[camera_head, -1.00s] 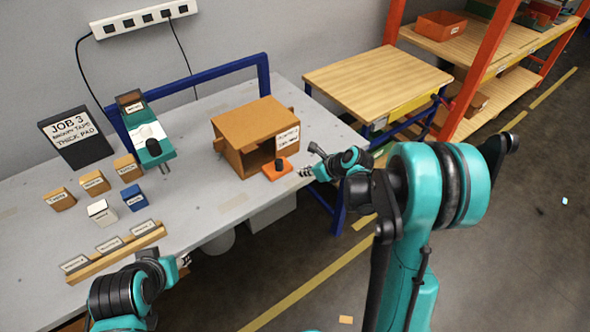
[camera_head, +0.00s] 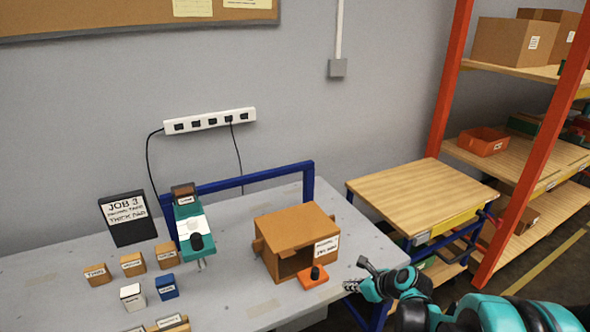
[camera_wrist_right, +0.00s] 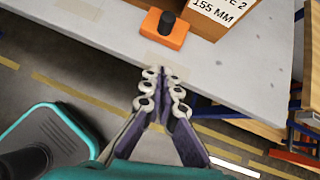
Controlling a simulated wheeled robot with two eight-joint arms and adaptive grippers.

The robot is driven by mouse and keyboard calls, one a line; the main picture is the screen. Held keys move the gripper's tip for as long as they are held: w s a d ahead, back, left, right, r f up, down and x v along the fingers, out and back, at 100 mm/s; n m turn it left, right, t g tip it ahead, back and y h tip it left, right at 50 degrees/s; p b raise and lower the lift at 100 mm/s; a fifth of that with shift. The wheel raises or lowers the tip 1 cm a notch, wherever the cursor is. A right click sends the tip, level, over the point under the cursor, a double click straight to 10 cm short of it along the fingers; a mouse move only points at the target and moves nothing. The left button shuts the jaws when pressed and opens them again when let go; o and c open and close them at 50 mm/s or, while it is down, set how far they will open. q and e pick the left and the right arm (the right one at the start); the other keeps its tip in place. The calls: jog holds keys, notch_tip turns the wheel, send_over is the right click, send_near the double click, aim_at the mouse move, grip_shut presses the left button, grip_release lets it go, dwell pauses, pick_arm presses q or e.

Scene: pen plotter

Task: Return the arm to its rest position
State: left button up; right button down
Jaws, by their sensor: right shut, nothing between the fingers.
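My right gripper (camera_head: 352,286) is at the front right edge of the grey table, right of the orange block with a black knob (camera_head: 313,277). In the right wrist view its fingers (camera_wrist_right: 164,80) are together and empty, just short of the orange block (camera_wrist_right: 166,29). The right arm (camera_head: 395,285) comes in from the lower right. The brown box (camera_head: 290,234) with a dark opening stands behind the orange block. My left gripper is not in the head view.
The grey table (camera_head: 230,285) holds a teal device (camera_head: 190,222), a JOB 3 sign (camera_head: 128,218) and several small labelled blocks. A wooden-topped cart (camera_head: 420,195) and orange-framed shelves (camera_head: 455,90) stand to the right. A blue rail (camera_head: 250,177) runs along the table's back.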

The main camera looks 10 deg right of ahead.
jog(key=s+a+r+n+h, duration=0.1)
jog(key=s+r+n, duration=0.2)
jog(key=s+n, duration=0.4)
jog(key=s+a+r+n+h, duration=0.2)
jog(key=s+n, duration=0.6)
jog(key=n, duration=0.4)
jog(key=s+a+r+n+h, duration=0.1)
jog(key=s+r+n, duration=0.2)
jog(key=s+n, duration=0.5)
jog(key=shift+a+r+n+g+h, duration=0.3)
jog(key=shift+a+r+n, duration=0.1)
jog(key=shift+n, duration=0.7)
